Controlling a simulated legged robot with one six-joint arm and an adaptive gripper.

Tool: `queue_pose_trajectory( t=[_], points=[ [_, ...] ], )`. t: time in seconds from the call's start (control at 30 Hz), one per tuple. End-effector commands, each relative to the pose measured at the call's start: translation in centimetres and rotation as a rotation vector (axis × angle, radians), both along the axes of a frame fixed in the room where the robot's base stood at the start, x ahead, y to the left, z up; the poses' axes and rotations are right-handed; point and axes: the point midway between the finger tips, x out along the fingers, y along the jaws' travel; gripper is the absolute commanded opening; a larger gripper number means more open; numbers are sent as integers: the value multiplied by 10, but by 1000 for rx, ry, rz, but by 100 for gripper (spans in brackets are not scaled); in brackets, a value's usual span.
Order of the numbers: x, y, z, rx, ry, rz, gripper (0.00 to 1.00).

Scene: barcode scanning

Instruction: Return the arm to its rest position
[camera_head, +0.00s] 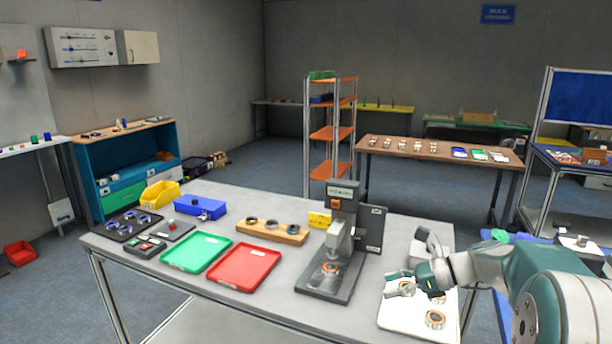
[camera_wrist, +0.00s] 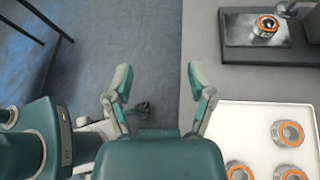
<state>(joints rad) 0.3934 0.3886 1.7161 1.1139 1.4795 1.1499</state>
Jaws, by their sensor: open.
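My gripper (camera_head: 399,281) is at the right end of the grey table, above the white tray (camera_head: 388,322) in the head view. In the wrist view my gripper (camera_wrist: 158,88) is open with nothing between its fingers. Its fingers are over the floor and the table edge there, left of the white tray (camera_wrist: 238,120). Several orange-ringed bearings (camera_wrist: 290,133) lie on the tray. My arm reaches in from the lower right of the head view.
A press-like scanner stand (camera_head: 340,240) with a bearing (camera_head: 330,268) on its base stands left of my gripper. A red tray (camera_head: 244,266), a green tray (camera_head: 196,251) and a wooden block (camera_head: 272,231) lie farther left. Floor is open beyond the table.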

Motion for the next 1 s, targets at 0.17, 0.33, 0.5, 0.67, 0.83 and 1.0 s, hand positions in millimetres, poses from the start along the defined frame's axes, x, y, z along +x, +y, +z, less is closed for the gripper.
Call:
queue_pose_trajectory(
  t=[0.17,0.33,0.5,0.67,0.83,1.0],
  points=[
    [-52,31,15,-256,-191,180,71],
    [-101,46,19,-490,-380,374,71],
    [-149,52,20,-714,-571,589,71],
    [-190,49,18,-916,-754,811,71],
    [-229,41,14,-1124,-940,1064,71],
    [-258,31,10,-1308,-1103,1312,71]
  ],
)
